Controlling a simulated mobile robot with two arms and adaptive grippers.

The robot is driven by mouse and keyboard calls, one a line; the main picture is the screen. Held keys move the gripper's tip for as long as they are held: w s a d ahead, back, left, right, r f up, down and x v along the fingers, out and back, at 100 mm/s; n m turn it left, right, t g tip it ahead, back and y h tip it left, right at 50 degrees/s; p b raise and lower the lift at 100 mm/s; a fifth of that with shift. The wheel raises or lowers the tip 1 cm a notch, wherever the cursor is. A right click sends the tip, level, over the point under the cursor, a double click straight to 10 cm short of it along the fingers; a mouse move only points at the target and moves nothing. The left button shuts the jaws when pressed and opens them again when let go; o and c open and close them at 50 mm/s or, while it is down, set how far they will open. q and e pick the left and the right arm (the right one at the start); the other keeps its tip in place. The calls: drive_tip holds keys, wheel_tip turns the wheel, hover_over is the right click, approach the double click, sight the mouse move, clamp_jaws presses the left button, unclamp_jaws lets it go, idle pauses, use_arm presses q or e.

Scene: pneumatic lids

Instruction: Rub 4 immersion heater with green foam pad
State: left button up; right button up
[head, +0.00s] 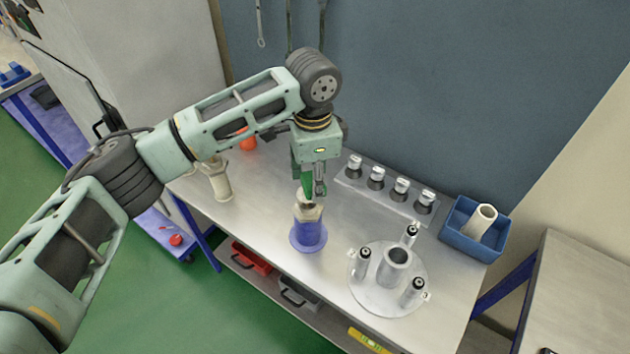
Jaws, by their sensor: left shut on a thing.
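My left gripper (309,186) is shut on the green foam pad (307,182) and points down over the table. The pad is directly above the beige, metal-topped piece (308,212) that stands upright in a blue flanged holder (309,236). I cannot tell whether the pad touches its top. No number is readable on this piece, so I cannot tell if it is immersion heater 4. Small upright cylinders with number tags stand on the round metal plate (372,296) to the right. My right gripper is not in view.
A rack (350,182) with several silver-capped cylinders lies behind. A blue bin (460,215) holding a beige tube (483,220) is at the right. A beige post (220,182) and an orange item (247,140) stand at the left. Red and grey boxes sit on the shelf below.

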use_arm(q)
drive_tip(key=shift+s+d+r, duration=0.1)
drive_tip(key=shift+r, duration=1.8)
